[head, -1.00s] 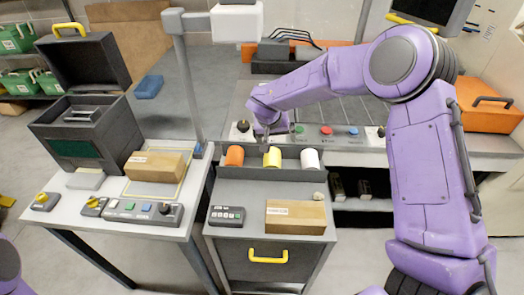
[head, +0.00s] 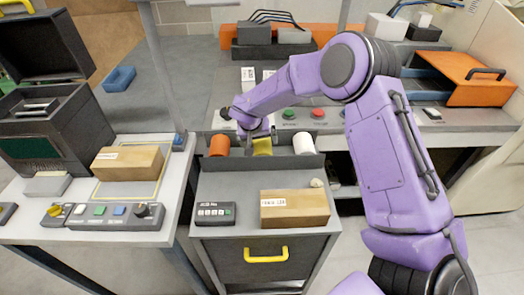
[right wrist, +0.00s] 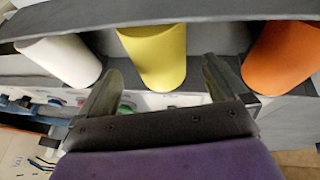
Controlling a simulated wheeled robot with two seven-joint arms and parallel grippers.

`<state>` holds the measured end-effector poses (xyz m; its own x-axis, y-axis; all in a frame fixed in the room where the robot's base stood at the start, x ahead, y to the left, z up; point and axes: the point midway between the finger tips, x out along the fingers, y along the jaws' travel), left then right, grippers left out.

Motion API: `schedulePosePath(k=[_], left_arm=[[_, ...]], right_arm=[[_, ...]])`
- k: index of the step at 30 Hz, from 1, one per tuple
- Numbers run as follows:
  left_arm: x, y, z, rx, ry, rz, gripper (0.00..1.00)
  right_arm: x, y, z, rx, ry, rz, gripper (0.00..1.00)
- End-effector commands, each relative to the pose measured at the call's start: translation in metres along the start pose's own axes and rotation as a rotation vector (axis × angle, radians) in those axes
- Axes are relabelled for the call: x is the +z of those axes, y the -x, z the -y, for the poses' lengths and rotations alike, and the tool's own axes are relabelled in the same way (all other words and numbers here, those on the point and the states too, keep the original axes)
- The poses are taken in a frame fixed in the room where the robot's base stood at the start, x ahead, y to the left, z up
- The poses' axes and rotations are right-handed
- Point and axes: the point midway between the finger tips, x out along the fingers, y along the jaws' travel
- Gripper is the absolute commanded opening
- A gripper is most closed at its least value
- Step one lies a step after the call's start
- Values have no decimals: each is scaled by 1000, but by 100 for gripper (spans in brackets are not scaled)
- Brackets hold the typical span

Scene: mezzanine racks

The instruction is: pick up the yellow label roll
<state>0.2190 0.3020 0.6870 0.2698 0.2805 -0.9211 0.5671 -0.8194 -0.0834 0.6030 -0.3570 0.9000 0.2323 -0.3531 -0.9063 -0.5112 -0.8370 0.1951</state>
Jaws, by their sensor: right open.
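The yellow label roll (head: 262,148) stands in the dark tray (head: 205,167) on the cabinet top, between an orange roll (head: 219,146) and a white roll (head: 304,144). My right gripper (head: 261,135) is at the yellow roll and partly covers it in the head view. In the right wrist view, the yellow roll (right wrist: 155,55) shows between the two spread fingers of the open right gripper (right wrist: 162,68). Whether the fingers touch it cannot be told. The white roll (right wrist: 58,58) and orange roll (right wrist: 283,58) lie outside the fingers. My left gripper is not in view.
A cardboard box (head: 294,208) and a dark keypad (head: 215,213) lie on the cabinet top in front of the tray. Another box (head: 128,163) and a button panel (head: 115,216) are on the left table. A bench with buttons (head: 289,114) stands behind.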

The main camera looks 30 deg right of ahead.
Motion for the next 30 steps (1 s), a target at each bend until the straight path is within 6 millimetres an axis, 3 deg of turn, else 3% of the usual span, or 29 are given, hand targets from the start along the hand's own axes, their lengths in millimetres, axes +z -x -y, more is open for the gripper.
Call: schedulePosePath(k=[11,18,19,20,24,30], left_arm=[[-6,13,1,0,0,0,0],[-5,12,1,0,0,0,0],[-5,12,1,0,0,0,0],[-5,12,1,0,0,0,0],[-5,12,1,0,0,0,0],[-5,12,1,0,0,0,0]], right_arm=[[0,-56,-1,2,-1,1,100],[-1,-61,0,0,-2,-1,100],[-1,-61,0,0,-2,-1,97],[-1,-61,0,0,-2,-1,87],[-1,-61,0,0,-2,-1,41],[-1,-60,0,0,-2,-1,38]])
